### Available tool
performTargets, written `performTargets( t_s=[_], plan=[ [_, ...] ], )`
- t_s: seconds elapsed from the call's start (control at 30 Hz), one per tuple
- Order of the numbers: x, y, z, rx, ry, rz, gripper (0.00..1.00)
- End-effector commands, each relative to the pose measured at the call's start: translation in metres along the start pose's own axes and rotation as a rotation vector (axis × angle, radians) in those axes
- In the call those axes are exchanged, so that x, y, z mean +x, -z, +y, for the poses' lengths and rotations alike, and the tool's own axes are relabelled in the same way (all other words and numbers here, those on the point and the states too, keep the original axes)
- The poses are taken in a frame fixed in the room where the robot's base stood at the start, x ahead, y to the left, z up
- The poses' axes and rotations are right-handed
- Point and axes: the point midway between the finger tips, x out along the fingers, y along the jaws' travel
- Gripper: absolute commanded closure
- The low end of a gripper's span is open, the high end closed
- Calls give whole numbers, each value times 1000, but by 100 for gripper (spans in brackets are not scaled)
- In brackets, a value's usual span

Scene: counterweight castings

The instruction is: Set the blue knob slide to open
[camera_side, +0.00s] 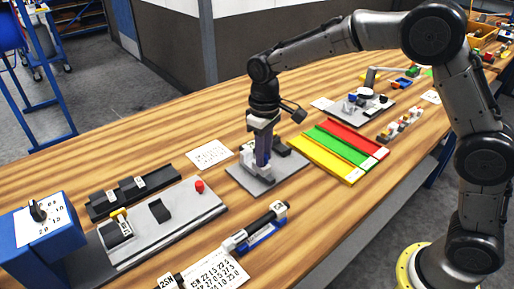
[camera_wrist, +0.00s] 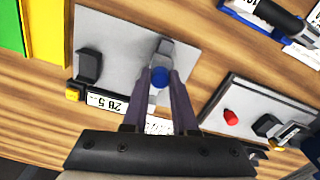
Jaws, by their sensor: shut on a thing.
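The blue knob (camera_wrist: 159,77) shows in the wrist view on a grey slide piece (camera_wrist: 163,50) on a light grey plate (camera_wrist: 125,37). My gripper (camera_wrist: 160,82) points down, with its purple-grey fingers on both sides of the knob, shut on it. In the side view my gripper (camera_side: 262,162) is low over the same plate (camera_side: 247,182), and its fingers hide the knob. A black bracket (camera_wrist: 88,67) stands at the plate's left in the wrist view, near a small yellow piece (camera_wrist: 72,94) and a white number label (camera_wrist: 104,101). I cannot tell the slide's setting from any marking.
Yellow (camera_side: 325,158), green (camera_side: 342,148) and red (camera_side: 355,139) strips lie right of the plate. A grey fixture with a red button (camera_side: 199,187) stands at left, near a blue dial box (camera_side: 40,232). A white card (camera_side: 209,155) lies behind. A black-handled tool (camera_side: 262,224) lies in front.

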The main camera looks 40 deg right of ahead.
Motion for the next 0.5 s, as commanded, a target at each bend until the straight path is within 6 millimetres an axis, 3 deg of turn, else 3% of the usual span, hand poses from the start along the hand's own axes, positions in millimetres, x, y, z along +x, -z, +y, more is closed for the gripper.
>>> performTargets(
  t_s=[0.17,0.47,0.5],
  plan=[
    [-3,-16,-4,-1,0,5,100],
    [-2,-19,-5,-1,1,-1,100],
    [-2,-20,-5,-1,2,-2,70]
  ],
)
